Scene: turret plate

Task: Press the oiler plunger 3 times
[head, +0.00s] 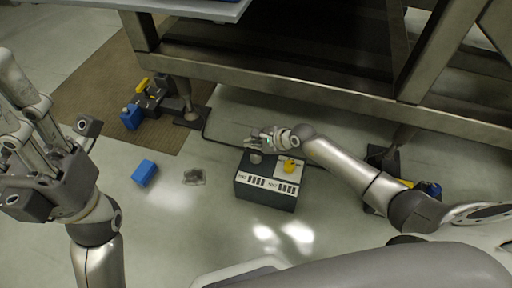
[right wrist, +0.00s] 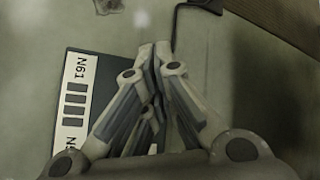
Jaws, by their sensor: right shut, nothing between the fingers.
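A dark box (head: 264,190) with a white labelled front strip and a yellow knob stands on the floor in the middle of the head view. A short grey round piece (head: 256,157) is on its top; I cannot tell for sure whether it is the oiler plunger. My right gripper (head: 255,139) is just behind and above that piece; contact cannot be told. In the right wrist view the right gripper (right wrist: 158,48) is shut and empty, with the box (right wrist: 73,105) partly hidden at left. My left gripper (head: 45,120) is raised at the far left, away from the box.
A blue block (head: 144,173) and a small grey item (head: 194,177) lie left of the box. A yellow, blue and black device (head: 147,106) stands on the brown mat (head: 95,85). A metal frame (head: 300,85) spans the back. A black cable runs behind the box.

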